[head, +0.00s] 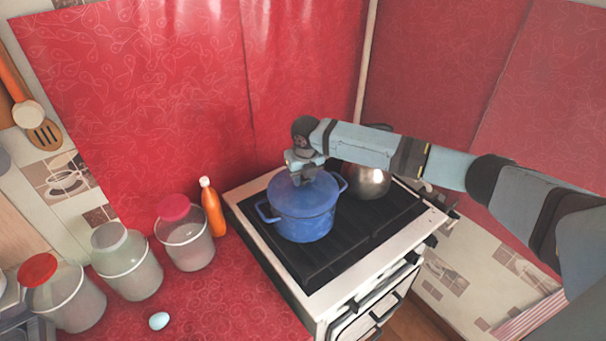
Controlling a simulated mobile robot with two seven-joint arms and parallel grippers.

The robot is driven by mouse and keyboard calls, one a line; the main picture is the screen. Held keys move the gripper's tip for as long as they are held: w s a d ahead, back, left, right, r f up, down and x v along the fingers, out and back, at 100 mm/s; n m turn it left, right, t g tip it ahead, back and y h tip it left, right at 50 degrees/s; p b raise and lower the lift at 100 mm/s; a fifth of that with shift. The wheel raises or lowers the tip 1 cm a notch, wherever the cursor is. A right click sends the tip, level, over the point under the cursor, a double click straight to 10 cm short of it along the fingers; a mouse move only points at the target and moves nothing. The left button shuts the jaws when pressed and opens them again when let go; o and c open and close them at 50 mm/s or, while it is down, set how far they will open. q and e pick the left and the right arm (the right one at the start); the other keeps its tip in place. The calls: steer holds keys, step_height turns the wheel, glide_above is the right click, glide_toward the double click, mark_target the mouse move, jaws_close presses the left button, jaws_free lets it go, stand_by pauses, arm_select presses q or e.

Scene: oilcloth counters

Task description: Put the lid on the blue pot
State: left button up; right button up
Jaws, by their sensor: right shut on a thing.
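The blue pot (303,228) stands upright on the black stove top, with a handle on each side. A blue lid (322,190) is at the pot's top and looks level over the rim. I cannot tell whether it rests fully on the rim. My right gripper (304,177) reaches in from the right and points down at the middle of the lid. It is shut on the lid, and its fingers hide the lid's knob. My left gripper is out of view.
A shiny metal pot (368,181) stands behind the blue pot on the stove (350,262), partly under my arm. An orange bottle (213,210), several lidded jars (187,245) and a pale blue egg (159,321) are on the red counter at left. Red walls close in behind.

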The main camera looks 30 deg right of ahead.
stand_by(0.4)
steer(key=o, duration=1.5)
steer(key=shift+o, duration=0.2)
steer(key=shift+r+p, duration=1.1)
steer(key=shift+r, duration=2.85)
